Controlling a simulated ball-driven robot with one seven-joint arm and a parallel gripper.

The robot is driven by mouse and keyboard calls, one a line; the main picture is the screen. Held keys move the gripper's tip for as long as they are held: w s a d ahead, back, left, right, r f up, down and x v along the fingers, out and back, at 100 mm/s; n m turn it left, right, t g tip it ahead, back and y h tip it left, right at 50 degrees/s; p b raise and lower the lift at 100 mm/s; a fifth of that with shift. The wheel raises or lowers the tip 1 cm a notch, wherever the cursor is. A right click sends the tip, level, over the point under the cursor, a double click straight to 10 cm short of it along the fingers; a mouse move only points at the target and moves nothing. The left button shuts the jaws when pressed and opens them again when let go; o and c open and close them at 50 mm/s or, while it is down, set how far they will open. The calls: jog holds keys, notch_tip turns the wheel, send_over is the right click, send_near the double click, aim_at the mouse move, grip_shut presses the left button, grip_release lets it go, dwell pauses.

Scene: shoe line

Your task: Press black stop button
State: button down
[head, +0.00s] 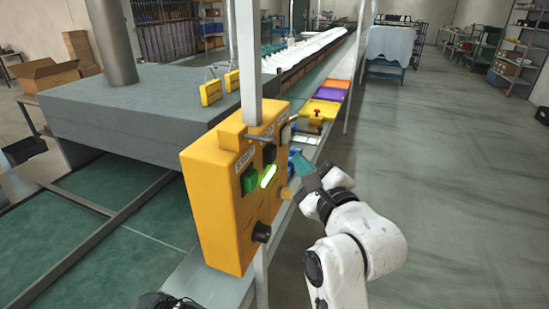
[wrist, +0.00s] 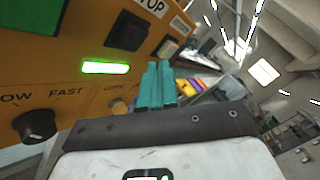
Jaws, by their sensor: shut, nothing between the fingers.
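The yellow control box (head: 222,205) stands on a post at the centre of the head view. Its black stop button (head: 269,154) is a square on the upper right of the panel. In the wrist view the black stop button (wrist: 127,31) sits under a label ending in "OP", above and left of my fingertips. My gripper (head: 300,165) is shut and empty, with teal fingers. In the wrist view my gripper (wrist: 158,68) points toward the panel, just right of the stop button. I cannot tell whether the fingertips touch the panel.
The box also bears a green start button (head: 249,179), a lit green bar (head: 268,176), a black knob (head: 261,232) and a pale switch (head: 286,134). A conveyor with coloured trays (head: 323,108) runs behind. The floor at right is clear.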

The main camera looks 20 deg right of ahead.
jog(key=shift+w+a, duration=0.55)
jog(key=shift+a, duration=0.2)
jog(key=shift+w+a, duration=0.1)
jog(key=shift+a, duration=0.05)
dwell(1.5)
jog(key=shift+w+a, duration=0.15)
jog(key=shift+a, duration=0.05)
jog(key=shift+w+a+b, duration=0.3)
jog(key=shift+a+b, duration=0.1)
jog(key=shift+a, duration=0.05)
dwell(1.1)
jog(key=shift+s+d+r, duration=0.1)
jog(key=shift+s+d, duration=0.5)
jog(key=shift+d, duration=0.15)
jog(key=shift+d, duration=0.1)
jog(key=s+d, duration=0.1)
jog(key=d, duration=0.1)
jog(key=s+d+p, duration=0.1)
jog(key=s+d, duration=0.1)
dwell(0.5)
